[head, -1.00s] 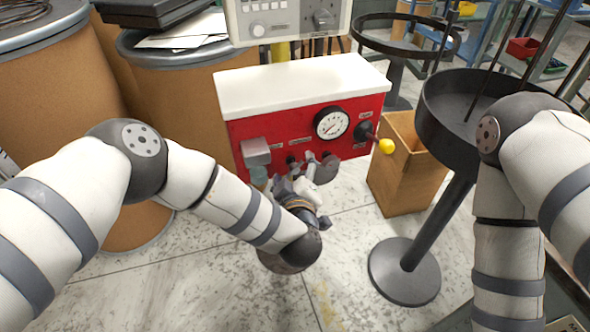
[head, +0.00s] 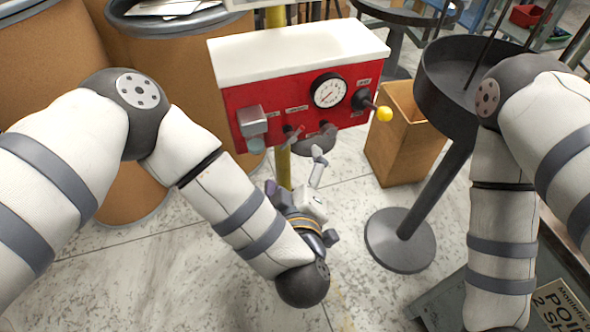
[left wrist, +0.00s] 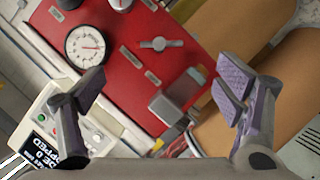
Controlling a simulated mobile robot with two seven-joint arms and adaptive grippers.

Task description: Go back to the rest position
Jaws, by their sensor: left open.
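My left gripper (head: 296,178) is open and empty, below and in front of the red panel box (head: 300,106) with its white top. In the left wrist view my left gripper's two fingers (left wrist: 162,90) stand wide apart, with the red panel (left wrist: 125,62) beyond them and nothing between the pads. The panel carries a round gauge (head: 329,90), a yellow-knobbed lever (head: 384,114) and a grey metal block (head: 252,121). The block also shows in the left wrist view (left wrist: 174,101). My right arm hangs at the right, and its gripper is outside the frame.
Brown drums (head: 45,65) stand at the left. A cardboard box (head: 404,135) and a black round stand (head: 400,240) are right of the panel. A control unit with a screen (left wrist: 45,140) shows in the left wrist view. Pale floor is open below the panel.

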